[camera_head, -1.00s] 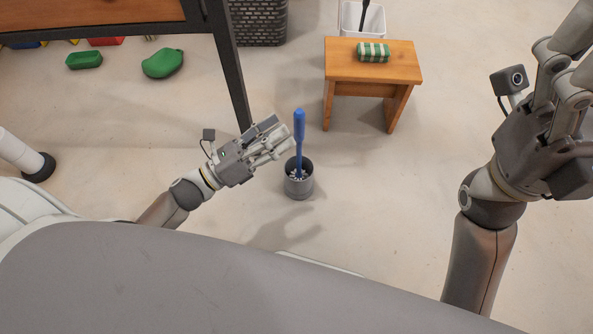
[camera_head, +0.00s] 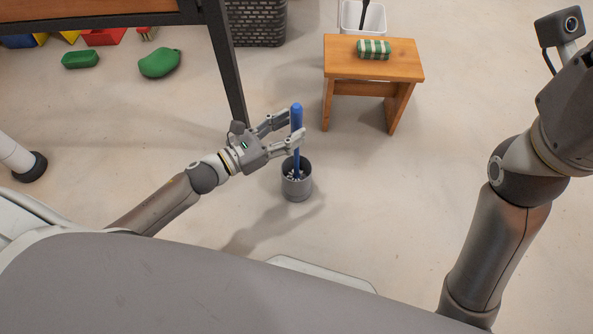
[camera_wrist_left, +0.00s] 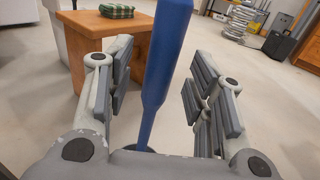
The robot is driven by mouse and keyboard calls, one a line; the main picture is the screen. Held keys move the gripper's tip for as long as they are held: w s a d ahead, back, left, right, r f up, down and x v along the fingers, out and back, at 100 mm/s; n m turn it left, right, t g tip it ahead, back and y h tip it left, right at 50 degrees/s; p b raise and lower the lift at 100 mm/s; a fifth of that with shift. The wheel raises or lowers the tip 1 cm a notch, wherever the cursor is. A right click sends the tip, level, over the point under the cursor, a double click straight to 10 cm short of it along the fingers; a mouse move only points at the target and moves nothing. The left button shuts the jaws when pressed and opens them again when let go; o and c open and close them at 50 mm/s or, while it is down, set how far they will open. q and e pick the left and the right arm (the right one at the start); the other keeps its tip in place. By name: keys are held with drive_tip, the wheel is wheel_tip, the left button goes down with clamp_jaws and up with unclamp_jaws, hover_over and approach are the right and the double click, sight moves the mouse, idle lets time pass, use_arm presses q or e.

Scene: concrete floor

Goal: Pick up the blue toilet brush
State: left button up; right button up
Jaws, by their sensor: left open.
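The blue toilet brush (camera_head: 297,133) stands upright in a grey cylindrical holder (camera_head: 297,188) on the floor in the head view. My left gripper (camera_head: 295,131) is open, with its fingers on either side of the brush handle above the holder. In the left wrist view, the blue handle (camera_wrist_left: 164,75) rises between the open fingers (camera_wrist_left: 155,95), with a gap visible on both sides. The holder is mostly hidden there. My right arm is at the right of the head view; its fingers are out of frame.
A wooden stool (camera_head: 372,68) with a green-striped cloth (camera_head: 374,50) stands behind the holder. A white bin (camera_head: 362,17) and a dark basket (camera_head: 258,22) are at the back. A dark table leg (camera_head: 228,75) stands left of the gripper. Floor to the right is clear.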

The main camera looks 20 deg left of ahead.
use_arm(q)
drive_tip(key=shift+x, duration=1.3)
drive_tip(key=shift+c, duration=0.3)
drive_tip(key=shift+s, duration=0.1)
clamp_jaws()
